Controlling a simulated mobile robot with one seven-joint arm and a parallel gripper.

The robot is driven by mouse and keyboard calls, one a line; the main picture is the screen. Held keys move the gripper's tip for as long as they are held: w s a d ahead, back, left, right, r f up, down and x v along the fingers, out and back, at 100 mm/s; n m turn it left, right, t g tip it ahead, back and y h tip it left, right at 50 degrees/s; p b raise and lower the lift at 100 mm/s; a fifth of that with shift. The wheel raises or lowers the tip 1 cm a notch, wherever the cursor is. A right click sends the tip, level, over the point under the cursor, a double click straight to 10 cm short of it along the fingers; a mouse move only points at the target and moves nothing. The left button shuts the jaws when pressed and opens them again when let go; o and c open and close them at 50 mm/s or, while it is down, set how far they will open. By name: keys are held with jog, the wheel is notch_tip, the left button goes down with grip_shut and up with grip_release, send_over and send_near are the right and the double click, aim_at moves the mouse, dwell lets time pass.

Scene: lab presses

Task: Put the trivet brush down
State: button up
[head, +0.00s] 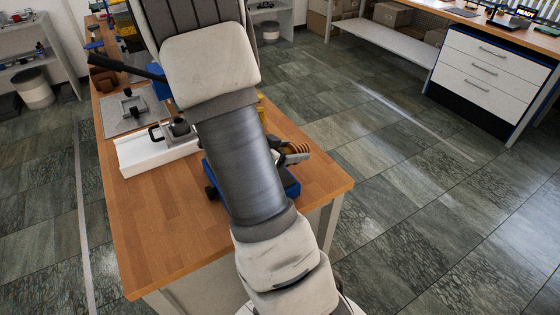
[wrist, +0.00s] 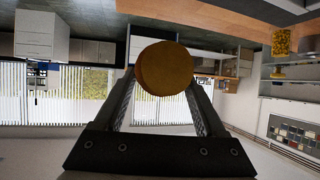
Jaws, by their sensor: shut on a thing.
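In the wrist view, my gripper (wrist: 163,95) is shut on a round, yellow-brown piece, which I take to be the trivet brush (wrist: 164,68). Its flat round face shows between the fingertips. The rest of it is hidden behind that face. The wrist view is upside down and looks across the room.
A wooden workbench (head: 165,235) has a bare front left area. On it stand a white tray-like block (head: 140,160), a grey plate with a small device (head: 125,115), and a blue-based device (head: 292,185) partly behind my arm. A white drawer unit (head: 490,70) stands far right.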

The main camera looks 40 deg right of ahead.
jog(key=w+f, duration=0.2)
jog(key=w, duration=0.1)
jog(key=shift+w+a+f, duration=0.15)
jog(key=shift+w+a, duration=0.05)
jog(key=shift+w, duration=0.1)
notch_tip(320, 180, down, 4)
jog(key=shift+r+b, duration=0.1)
jog(key=shift+b, duration=0.35)
jog(key=o, duration=1.6)
jog(key=shift+c, duration=0.2)
jog(key=p+v, duration=0.1)
jog(key=v, duration=1.1)
jog(key=shift+w, duration=0.1)
